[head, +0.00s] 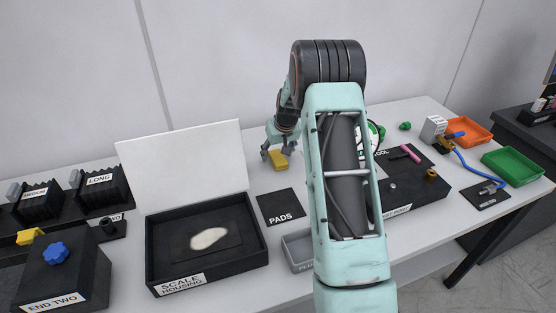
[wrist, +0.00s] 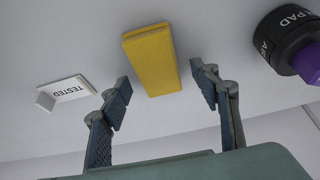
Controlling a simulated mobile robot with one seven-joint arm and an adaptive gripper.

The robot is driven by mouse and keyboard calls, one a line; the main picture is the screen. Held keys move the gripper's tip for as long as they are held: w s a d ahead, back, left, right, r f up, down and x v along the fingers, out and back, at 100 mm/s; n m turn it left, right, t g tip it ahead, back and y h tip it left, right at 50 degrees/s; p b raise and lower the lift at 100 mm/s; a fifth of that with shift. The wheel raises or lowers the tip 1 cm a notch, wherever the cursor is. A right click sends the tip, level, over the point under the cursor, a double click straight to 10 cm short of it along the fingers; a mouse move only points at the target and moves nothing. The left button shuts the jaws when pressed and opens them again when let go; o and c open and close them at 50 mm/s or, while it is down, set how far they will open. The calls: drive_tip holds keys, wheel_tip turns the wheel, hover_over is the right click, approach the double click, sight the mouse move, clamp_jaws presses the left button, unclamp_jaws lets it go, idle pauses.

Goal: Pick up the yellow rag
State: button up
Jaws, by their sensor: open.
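The yellow rag (wrist: 150,62) is a flat, folded yellow block lying on the white table in the wrist view. In the head view the yellow rag (head: 278,160) shows beyond the black mat marked PADS. My gripper (wrist: 162,90) is open, with one finger on each side of the rag's near end in the picture and visible gaps to both. In the head view my gripper (head: 276,150) is beside and above the rag. Part of the rag may be hidden there by the fingers. I cannot tell the exact height of the fingertips above it.
In the wrist view a small TESTED sign (wrist: 68,92) stands left, and a black and purple cylinder (wrist: 290,42) stands right. In the head view the PADS mat (head: 281,207), the SCALE HOUSING box (head: 207,280) and a green tray (head: 512,166) share the table.

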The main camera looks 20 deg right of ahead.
drive_tip(key=shift+f+b, duration=0.25)
drive_tip(key=shift+b, duration=0.15)
drive_tip(key=shift+c, duration=0.3)
drive_tip(key=c, duration=1)
